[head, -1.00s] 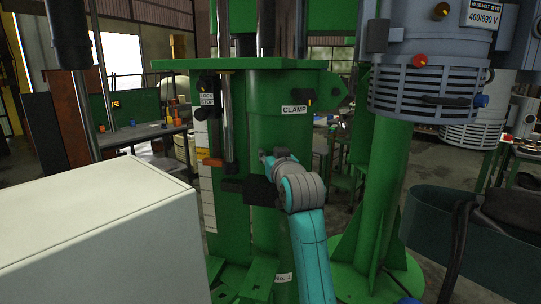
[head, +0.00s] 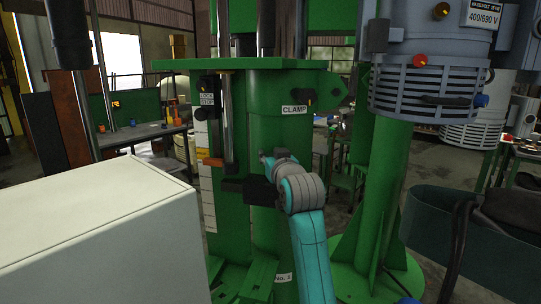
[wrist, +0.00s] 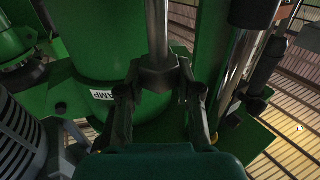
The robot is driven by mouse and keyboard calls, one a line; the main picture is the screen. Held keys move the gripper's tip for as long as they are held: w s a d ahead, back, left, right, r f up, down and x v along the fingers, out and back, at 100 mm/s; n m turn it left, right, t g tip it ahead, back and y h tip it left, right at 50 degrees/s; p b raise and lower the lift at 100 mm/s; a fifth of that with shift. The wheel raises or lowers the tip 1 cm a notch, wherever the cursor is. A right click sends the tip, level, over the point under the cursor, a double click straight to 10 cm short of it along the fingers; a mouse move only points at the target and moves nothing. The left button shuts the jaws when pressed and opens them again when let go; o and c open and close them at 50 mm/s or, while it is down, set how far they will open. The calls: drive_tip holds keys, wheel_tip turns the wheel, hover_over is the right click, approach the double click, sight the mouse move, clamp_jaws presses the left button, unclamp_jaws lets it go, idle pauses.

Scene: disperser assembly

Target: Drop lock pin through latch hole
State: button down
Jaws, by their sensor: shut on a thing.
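In the wrist view my gripper (wrist: 158,98) has its two dark fingers closed around a grey metal block at the end of a steel rod, which I take for the lock pin (wrist: 157,35). The rod runs up out of the picture. In the head view my gripper (head: 262,190) is in front of the green column (head: 268,130), below the CLAMP label (head: 295,110); its fingertips are hard to make out. A small dark block (head: 232,186) lies just left of it. I cannot make out the latch hole in either view.
A chrome rod (head: 227,115) with a dark lower end and an orange piece (head: 212,162) stand left of the gripper. A pale cabinet (head: 95,220) fills the lower left. A grey motor (head: 425,85) is at the right. In the wrist view another chrome rod (wrist: 239,65) is close on the right.

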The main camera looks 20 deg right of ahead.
drive_tip(key=shift+f, duration=1)
drive_tip(key=c, duration=0.7)
unclamp_jaws()
drive_tip(key=shift+s+f, duration=0.1)
drive_tip(key=s, duration=1.2)
